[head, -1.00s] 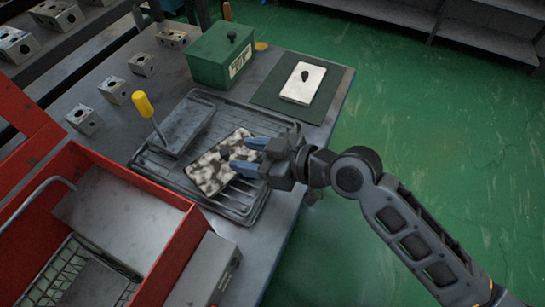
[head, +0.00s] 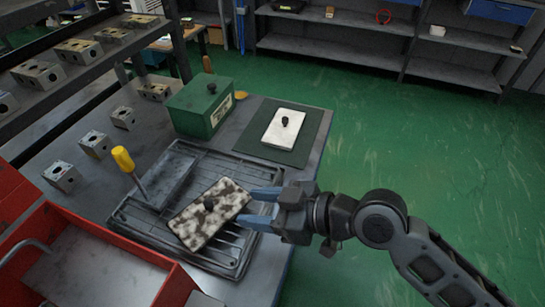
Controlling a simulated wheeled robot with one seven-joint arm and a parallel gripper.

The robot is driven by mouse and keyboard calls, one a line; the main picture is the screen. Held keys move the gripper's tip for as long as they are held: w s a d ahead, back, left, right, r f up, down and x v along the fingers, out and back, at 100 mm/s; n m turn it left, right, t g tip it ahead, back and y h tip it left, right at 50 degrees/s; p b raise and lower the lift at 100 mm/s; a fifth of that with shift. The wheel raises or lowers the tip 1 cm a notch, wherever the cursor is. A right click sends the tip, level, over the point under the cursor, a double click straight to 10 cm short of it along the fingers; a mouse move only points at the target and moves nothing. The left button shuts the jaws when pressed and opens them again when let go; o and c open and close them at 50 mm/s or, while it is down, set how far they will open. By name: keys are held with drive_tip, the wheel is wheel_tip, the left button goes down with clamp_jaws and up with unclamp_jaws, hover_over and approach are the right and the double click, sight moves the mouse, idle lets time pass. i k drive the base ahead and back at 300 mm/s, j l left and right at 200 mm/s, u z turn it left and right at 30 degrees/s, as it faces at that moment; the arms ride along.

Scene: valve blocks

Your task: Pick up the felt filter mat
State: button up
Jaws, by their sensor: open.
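A mottled black-and-white rectangular pad (head: 188,228), apparently the felt filter mat, lies flat on a dark ribbed tray (head: 232,262) on the bench. It has a small black knob (head: 209,204) on its top. My gripper (head: 248,207) is open and empty, just right of the pad, with its two blue fingers pointing left towards the knob. The fingertips are near the pad's right edge. I cannot tell their exact height above it. The knob is clear of the fingers.
A green box (head: 199,107) stands behind. A white block (head: 273,130) with a knob lies on a dark green mat (head: 313,137). A red toolbox (head: 118,250) is at front left.

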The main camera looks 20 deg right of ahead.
sight(283, 131)
drive_tip(key=i+l, duration=0.25)
drive_tip(key=l, duration=0.2)
drive_tip(key=i+l, duration=0.25)
drive_tip(key=l, duration=0.2)
drive_tip(key=i+l, duration=0.3)
drive_tip(key=l, duration=0.1)
